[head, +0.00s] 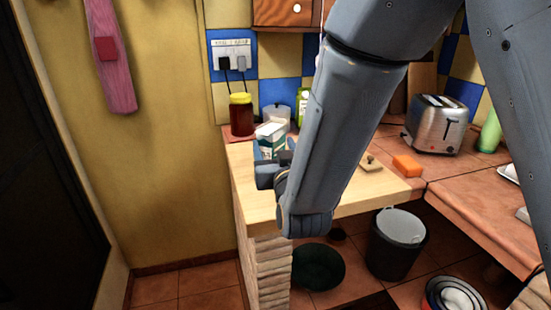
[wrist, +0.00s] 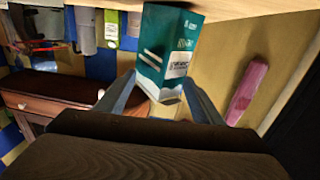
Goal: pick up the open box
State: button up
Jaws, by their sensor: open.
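The open box (head: 272,133) is green and white and stands on the wooden counter near its left edge, with a pale top end. In the wrist view, where the scene hangs upside down, the teal box (wrist: 168,45) has white lettering and a pale flap at its open end. My gripper (head: 272,152) is at the near side of the box and hides its lower part in the head view. In the wrist view my gripper (wrist: 158,84) is open, with one finger on each side of the box's open end. I cannot tell whether either finger touches it.
A jar with a yellow lid (head: 241,114) stands behind the box, with a white container (head: 276,113) and a green bottle (head: 303,107) to the right. An orange block (head: 407,166) and a toaster (head: 437,124) are farther right. A bin (head: 397,247) stands below the counter.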

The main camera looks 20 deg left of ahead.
jog(key=p+x, duration=0.1)
jog(key=x, duration=0.4)
jog(key=shift+w+d+f, duration=0.15)
grip_shut()
dwell(1.2)
grip_release()
jog(key=shift+b+v, duration=0.7)
jog(key=shift+v, duration=3.25)
